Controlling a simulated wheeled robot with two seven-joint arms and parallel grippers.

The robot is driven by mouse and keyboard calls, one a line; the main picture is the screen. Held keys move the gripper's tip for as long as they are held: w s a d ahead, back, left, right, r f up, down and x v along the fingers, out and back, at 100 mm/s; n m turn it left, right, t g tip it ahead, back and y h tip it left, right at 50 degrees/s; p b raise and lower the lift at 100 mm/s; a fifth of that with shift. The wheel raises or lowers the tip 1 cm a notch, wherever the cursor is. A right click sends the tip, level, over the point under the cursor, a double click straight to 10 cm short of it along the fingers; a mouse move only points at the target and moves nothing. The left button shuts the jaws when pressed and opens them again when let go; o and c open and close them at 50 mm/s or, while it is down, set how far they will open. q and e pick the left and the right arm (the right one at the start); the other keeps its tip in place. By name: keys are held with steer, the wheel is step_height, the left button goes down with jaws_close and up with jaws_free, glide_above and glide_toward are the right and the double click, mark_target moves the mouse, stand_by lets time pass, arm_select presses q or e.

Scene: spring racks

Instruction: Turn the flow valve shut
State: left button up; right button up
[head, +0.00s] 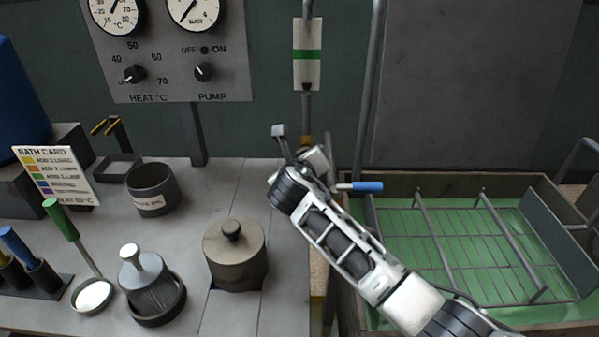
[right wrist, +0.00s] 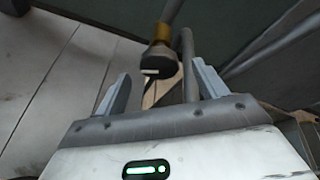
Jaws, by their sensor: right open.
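A lever with a blue grip (head: 366,187) sticks out to the right from behind my right gripper, at the lower end of the vertical pipe by the sink; it looks like the flow valve's handle. The valve body is mostly hidden by my gripper in the head view. My right gripper (head: 298,148) is open and empty at the pipe. In the right wrist view, its two fingers (right wrist: 160,88) stand apart, with a dark pipe fitting (right wrist: 158,62) beyond and between them. I cannot tell whether they touch anything. My left gripper is not in view.
A green-floored sink with a wire rack (head: 440,250) lies at right. A lidded pot (head: 234,258), a grey cup (head: 152,188) and brushes stand on the counter at left. The gauge panel (head: 170,50) and a green-banded flow tube (head: 307,70) are behind.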

steer(key=d+v, duration=0.1)
steer(key=v, duration=0.8)
steer(key=shift+s+a, duration=0.2)
steer(key=shift+a, duration=0.25)
steer(key=shift+r, duration=0.1)
